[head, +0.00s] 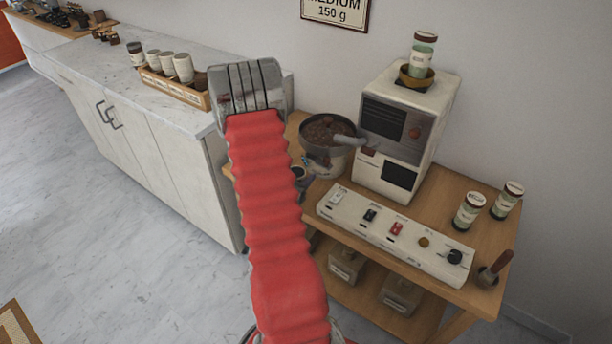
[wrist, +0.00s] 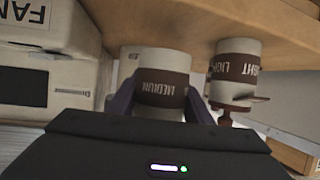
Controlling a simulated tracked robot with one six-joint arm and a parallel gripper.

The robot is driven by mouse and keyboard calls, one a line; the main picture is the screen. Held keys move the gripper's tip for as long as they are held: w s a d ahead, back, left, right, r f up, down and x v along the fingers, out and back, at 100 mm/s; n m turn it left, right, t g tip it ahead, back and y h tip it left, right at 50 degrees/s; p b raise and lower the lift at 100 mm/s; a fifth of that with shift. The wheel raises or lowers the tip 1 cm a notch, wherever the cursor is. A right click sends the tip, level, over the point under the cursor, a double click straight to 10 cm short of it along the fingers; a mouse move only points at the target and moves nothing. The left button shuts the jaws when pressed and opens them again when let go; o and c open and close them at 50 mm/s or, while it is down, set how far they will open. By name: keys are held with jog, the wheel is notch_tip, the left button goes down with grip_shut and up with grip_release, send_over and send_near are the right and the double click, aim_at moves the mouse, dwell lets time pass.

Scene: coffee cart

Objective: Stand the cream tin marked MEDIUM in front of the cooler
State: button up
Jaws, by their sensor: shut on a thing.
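The cream tin marked MEDIUM (wrist: 162,68), with a brown band, is between the two dark fingers of my gripper (wrist: 160,98), which is shut on it. The wrist picture is upside down, and the tin's base is at or close to the wooden top; I cannot tell if it touches. In the head view my red arm hides most of my gripper and the tin; a small dark part shows beside the cooler's front left. The cooler (head: 323,152) is a round metal pan of beans with a stirring arm. Another cream tin, marked LIGHT (wrist: 236,72), stands beside the held one.
The roaster (head: 400,170) stands right of the cooler. A switch panel (head: 440,262) runs along the cart's front. Green-and-white tins (head: 468,212) and a wood-handled tool (head: 492,272) are at right. A wooden crate (head: 160,86) of cups or tins is on the white counter (head: 90,58).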

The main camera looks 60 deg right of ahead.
jog(key=d, duration=0.4)
jog(key=shift+d, duration=0.2)
jog(key=shift+f, duration=0.1)
jog(key=shift+f, duration=1.65)
jog(key=shift+f, duration=0.1)
jog(key=o, duration=1.3)
